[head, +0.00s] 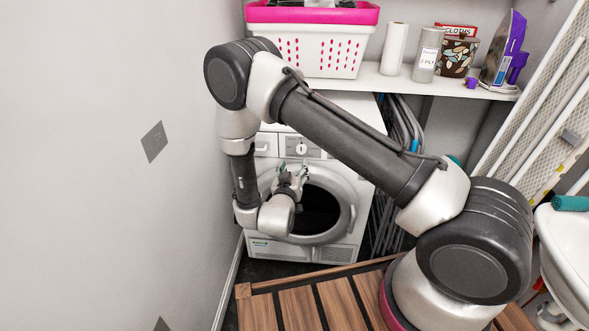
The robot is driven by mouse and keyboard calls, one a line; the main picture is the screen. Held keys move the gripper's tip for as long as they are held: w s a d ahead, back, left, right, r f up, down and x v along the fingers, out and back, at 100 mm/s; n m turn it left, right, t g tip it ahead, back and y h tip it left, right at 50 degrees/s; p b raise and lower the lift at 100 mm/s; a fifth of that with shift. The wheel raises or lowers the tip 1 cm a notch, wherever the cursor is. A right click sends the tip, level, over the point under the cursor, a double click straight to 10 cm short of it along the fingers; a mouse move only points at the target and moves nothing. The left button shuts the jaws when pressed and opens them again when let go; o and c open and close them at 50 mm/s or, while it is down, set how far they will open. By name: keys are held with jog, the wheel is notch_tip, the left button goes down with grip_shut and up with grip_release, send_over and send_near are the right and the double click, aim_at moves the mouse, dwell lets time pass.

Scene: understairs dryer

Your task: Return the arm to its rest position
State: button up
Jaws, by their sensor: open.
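My arm reaches from the lower right, up and over to the left, then bends down in front of the white dryer (350,253). My gripper (291,171) is at the end of the arm, small in the picture, in front of the upper left of the dryer's round opening (318,212). The gripper is open and I see nothing held in it. The dryer's opening looks dark inside. My arm hides part of the dryer's front and top.
A shelf (440,86) above the dryer bears a white and pink basket (318,48), a paper roll (394,48), a canister (426,55), a patterned pot (457,58) and a purple iron (503,50). A wall stands close on the left. An ironing board (545,95) leans at right.

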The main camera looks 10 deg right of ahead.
jog(key=s+a+f+n+g+y, duration=0.1)
jog(key=s+a+f+g+y, duration=0.25)
jog(key=f, duration=0.35)
jog(key=s+a+f+n+g+y, duration=0.1)
jog(key=s+a+f+g+y, duration=0.15)
jog(key=f+g, duration=0.3)
jog(key=s+a+r+g+y, duration=0.1)
jog(key=s+r+g, duration=0.2)
jog(key=s, duration=0.2)
jog(key=s+d+r, duration=0.7)
jog(key=d+r, duration=0.2)
jog(key=r, duration=0.5)
jog(key=s+d+r, duration=0.7)
jog(key=d+r, duration=0.1)
jog(key=r, duration=0.6)
jog(key=s+d+r, duration=0.7)
jog(key=d+r, duration=0.2)
jog(key=r, duration=0.6)
jog(key=shift+s+d+t, duration=0.35)
jog(key=shift+s+t, duration=0.05)
jog(key=shift+r, duration=0.1)
